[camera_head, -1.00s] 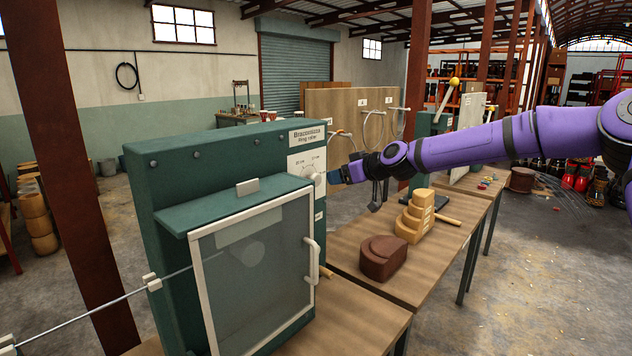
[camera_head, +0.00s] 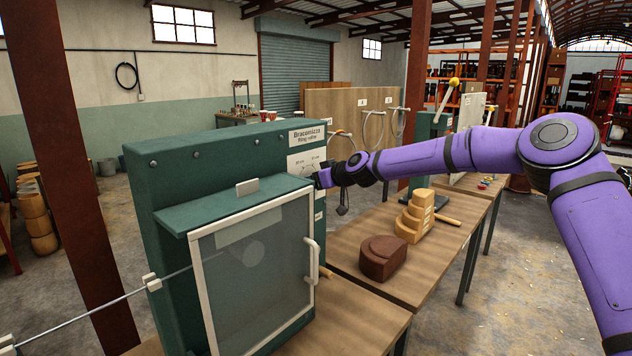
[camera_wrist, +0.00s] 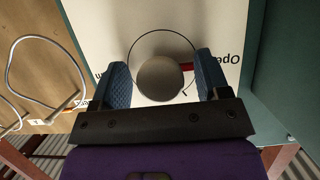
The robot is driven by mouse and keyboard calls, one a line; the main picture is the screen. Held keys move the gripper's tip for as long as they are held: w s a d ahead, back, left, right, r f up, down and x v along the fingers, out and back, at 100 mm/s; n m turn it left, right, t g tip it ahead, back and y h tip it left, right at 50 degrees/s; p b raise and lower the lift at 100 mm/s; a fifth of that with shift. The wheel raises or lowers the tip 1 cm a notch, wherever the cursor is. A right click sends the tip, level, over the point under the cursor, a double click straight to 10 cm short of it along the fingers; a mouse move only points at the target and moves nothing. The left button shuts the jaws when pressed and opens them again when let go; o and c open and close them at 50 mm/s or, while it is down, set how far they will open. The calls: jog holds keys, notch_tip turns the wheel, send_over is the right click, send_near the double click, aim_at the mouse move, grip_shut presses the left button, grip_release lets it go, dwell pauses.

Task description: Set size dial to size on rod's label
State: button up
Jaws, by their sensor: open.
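The green ring roller (camera_head: 160,190) stands on a bench at the left, with a white dial plate (camera_head: 307,162) on its right side. The wrist view shows the round grey size dial (camera_wrist: 163,79) inside a thin black circle, with a red mark at its right edge. My gripper (camera_wrist: 164,82) is open, with one blue finger on each side of the dial; I cannot tell whether they touch it. In the head view my gripper (camera_head: 320,179) covers the dial. A metal rod (camera_head: 112,302) runs into the roller from the left. Its label cannot be read.
The roller's glass door (camera_head: 255,265) with a white handle is shut. A brown block (camera_head: 383,258) and a stepped wooden block (camera_head: 415,217) stand on the bench right of the roller, below my arm. A board (camera_head: 350,112) with hanging hoops stands behind.

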jog(key=c, duration=0.9)
jog(key=m+g+y, duration=0.1)
jog(key=m+g, duration=0.1)
jog(key=m, duration=0.1)
jog(key=shift+m+y, duration=0.3)
jog(key=m+g+y, duration=0.1)
jog(key=m+y, duration=0.1)
jog(key=m, duration=0.2)
jog(key=shift+m, duration=0.3)
jog(key=shift+g+y, duration=0.3)
jog(key=o, duration=0.9)
